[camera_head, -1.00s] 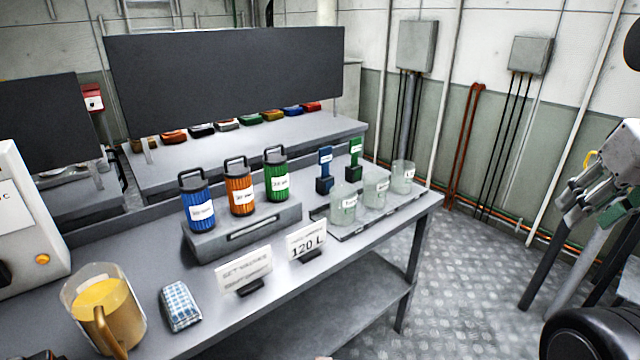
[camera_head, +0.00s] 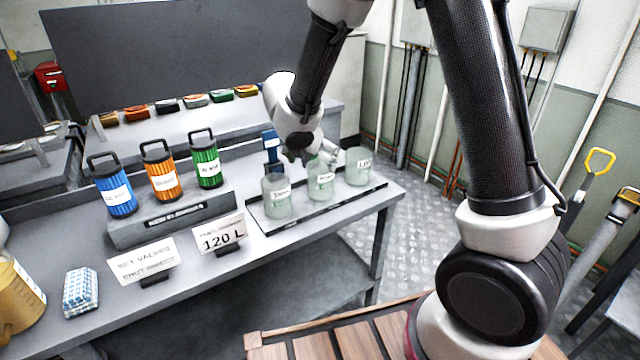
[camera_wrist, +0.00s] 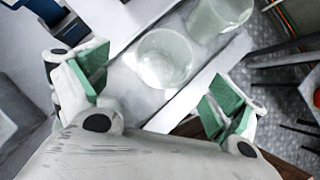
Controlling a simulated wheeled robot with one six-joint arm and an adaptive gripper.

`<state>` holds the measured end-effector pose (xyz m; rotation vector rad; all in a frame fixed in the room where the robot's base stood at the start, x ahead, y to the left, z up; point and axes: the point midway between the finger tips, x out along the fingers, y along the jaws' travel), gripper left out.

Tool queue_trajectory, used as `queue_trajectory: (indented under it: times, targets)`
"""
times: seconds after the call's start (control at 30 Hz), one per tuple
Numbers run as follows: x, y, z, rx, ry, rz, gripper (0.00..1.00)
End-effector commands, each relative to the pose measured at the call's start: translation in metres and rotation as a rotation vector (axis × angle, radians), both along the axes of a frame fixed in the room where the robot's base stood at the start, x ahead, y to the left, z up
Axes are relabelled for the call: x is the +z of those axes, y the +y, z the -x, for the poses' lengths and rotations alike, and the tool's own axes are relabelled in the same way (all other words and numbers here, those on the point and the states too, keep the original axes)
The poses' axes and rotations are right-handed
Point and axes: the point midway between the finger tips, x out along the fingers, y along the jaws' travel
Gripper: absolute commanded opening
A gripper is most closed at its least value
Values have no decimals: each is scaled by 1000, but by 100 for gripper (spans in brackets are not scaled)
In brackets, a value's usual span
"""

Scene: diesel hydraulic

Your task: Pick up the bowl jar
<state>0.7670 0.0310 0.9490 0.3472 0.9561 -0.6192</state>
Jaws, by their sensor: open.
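Three pale glass jars with white labels stand upright in a row on a low tray (camera_head: 300,222): a left jar (camera_head: 277,205), a middle jar (camera_head: 320,192) and a right jar (camera_head: 358,175). I cannot tell from the small label print which is the bowl jar. In the wrist view my gripper (camera_wrist: 160,86) is open and empty, with green pads apart. One jar (camera_wrist: 165,58) lies ahead between the fingers, and a second jar (camera_wrist: 219,15) is beyond at upper right.
A blue upright holder (camera_head: 272,150) stands close behind the left jar. Blue, orange and green canisters (camera_head: 163,178) sit on a raised block at left. Label cards (camera_head: 218,234) stand in front. A brown slatted wooden surface (camera_head: 335,335) is at the bottom.

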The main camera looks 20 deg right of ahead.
Motion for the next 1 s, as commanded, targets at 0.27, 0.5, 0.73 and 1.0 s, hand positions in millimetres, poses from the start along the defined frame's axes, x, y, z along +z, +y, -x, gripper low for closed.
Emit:
queue_trajectory:
  times: [0.27, 0.5, 0.73, 1.0]
  targets:
    - [-30, -9, -11, 17, 9, 8, 95]
    - [-61, -24, -23, 15, 8, 7, 95]
    - [-67, -26, -26, 15, 6, 6, 95]
    - [-67, -25, -26, 15, 6, 6, 62]
